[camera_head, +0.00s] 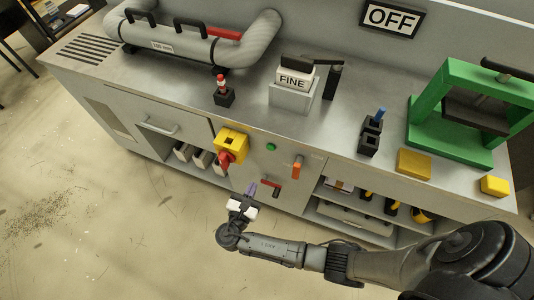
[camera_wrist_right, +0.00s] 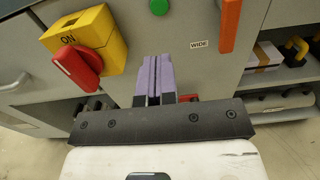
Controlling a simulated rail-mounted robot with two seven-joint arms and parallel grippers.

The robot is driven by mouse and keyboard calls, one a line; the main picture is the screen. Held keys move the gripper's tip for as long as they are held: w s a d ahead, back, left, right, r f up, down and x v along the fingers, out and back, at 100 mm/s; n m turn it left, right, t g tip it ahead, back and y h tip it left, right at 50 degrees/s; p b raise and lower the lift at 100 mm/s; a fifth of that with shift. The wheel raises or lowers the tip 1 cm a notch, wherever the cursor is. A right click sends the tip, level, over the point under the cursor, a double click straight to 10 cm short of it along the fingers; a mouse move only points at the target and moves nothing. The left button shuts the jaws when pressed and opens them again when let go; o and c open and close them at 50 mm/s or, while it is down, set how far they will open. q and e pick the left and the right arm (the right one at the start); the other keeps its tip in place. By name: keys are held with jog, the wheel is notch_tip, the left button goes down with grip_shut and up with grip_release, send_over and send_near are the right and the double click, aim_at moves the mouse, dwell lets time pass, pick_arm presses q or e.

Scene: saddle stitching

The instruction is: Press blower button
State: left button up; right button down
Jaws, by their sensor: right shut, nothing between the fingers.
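A small round green button (camera_head: 271,147) sits on the grey front panel of the bench, right of a yellow switch box (camera_head: 232,143) with a red rotary knob (camera_head: 226,160). In the right wrist view the green button (camera_wrist_right: 159,7) is at the top edge, above my fingers. My right gripper (camera_head: 251,188) is shut and empty, with purple fingers, in front of the panel and below the button, apart from it. It also shows in the right wrist view (camera_wrist_right: 154,78). My left gripper is in neither view.
An orange handle (camera_head: 297,167) is right of the button, near a "WIDE" label (camera_wrist_right: 199,44). A red handle (camera_head: 270,187) is low on the panel, close to my fingers. Open shelves (camera_head: 345,215) lie to the right.

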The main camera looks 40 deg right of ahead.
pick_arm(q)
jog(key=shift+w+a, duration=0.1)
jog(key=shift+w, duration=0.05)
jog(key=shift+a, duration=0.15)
pick_arm(e)
jog(key=shift+w, duration=0.1)
jog(key=b, duration=0.3)
send_near(270, 149)
jog(key=x, duration=0.7)
jog(key=shift+w+d, duration=0.1)
jog(key=shift+d, duration=0.1)
pick_arm(q)
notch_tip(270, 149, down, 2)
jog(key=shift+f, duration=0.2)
jog(key=shift+p, duration=0.3)
